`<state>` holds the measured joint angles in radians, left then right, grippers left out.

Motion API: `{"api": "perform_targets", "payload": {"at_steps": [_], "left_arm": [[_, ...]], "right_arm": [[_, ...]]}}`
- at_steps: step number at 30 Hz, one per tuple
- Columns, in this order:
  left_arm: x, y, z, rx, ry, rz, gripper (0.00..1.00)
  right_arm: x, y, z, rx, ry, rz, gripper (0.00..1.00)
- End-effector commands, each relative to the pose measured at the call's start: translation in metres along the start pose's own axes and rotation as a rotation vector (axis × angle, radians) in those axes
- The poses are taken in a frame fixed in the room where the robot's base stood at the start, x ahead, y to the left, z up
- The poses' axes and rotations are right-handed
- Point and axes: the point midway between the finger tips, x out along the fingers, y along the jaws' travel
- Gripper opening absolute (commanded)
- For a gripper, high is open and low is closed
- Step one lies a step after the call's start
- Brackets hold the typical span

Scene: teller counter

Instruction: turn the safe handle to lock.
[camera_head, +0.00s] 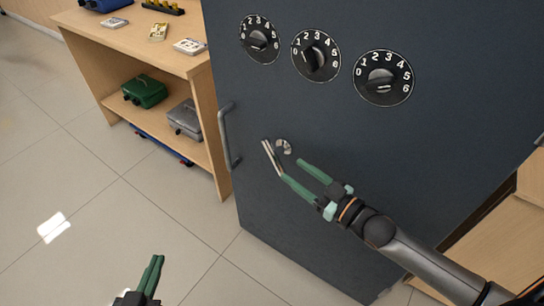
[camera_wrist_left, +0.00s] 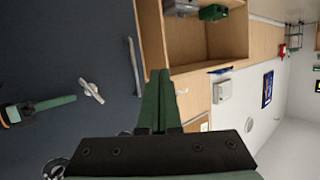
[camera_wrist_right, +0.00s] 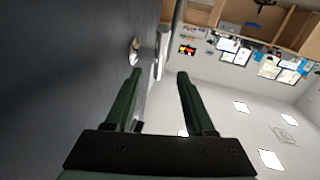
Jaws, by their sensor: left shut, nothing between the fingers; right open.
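The safe handle (camera_head: 271,157) is a silver lever on a round mount on the dark safe door (camera_head: 330,215). It stands tilted in the head view, its lower end close to one fingertip of my right gripper (camera_head: 292,170). I cannot tell if they touch. The handle also shows whole in the left wrist view (camera_wrist_left: 91,90). In the right wrist view it lies just past the open fingers (camera_wrist_right: 158,73), partly hidden. My left gripper (camera_head: 154,258) is shut and empty, low in front of the safe and away from the handle.
A grey pull bar (camera_head: 227,135) stands on the door left of the handle. Three black number dials (camera_head: 316,55) sit above. A wooden shelf unit (camera_head: 150,43) with green and grey cases stands to the left. The tiled floor (camera_head: 90,215) at lower left is clear.

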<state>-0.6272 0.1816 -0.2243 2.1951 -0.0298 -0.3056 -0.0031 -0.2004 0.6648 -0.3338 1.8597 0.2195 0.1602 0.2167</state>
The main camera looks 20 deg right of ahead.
Motion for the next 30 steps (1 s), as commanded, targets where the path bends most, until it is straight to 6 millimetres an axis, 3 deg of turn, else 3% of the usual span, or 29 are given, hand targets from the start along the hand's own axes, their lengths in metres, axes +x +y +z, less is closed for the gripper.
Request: {"api": "perform_targets", "payload": {"at_steps": [9,15,21,29,30], "left_arm": [[-0.003,-0.007,-0.063,0.073,0.253,-0.014,0.00],[-0.011,-0.007,-0.092,0.107,0.369,-0.017,0.00],[-0.014,-0.007,-0.104,0.120,0.414,-0.018,0.00],[-0.015,-0.007,-0.105,0.122,0.417,-0.018,0.00],[-0.015,-0.007,-0.105,0.121,0.417,-0.018,0.00]], "right_arm": [[0.055,0.000,0.001,0.000,0.003,0.000,0.55],[0.077,0.000,0.001,0.000,0.001,0.000,0.55],[0.085,0.000,0.001,0.000,-0.002,0.000,0.55],[0.086,0.000,0.001,0.000,-0.002,0.000,0.55],[0.086,0.000,0.001,0.000,-0.002,0.000,0.50]]}}
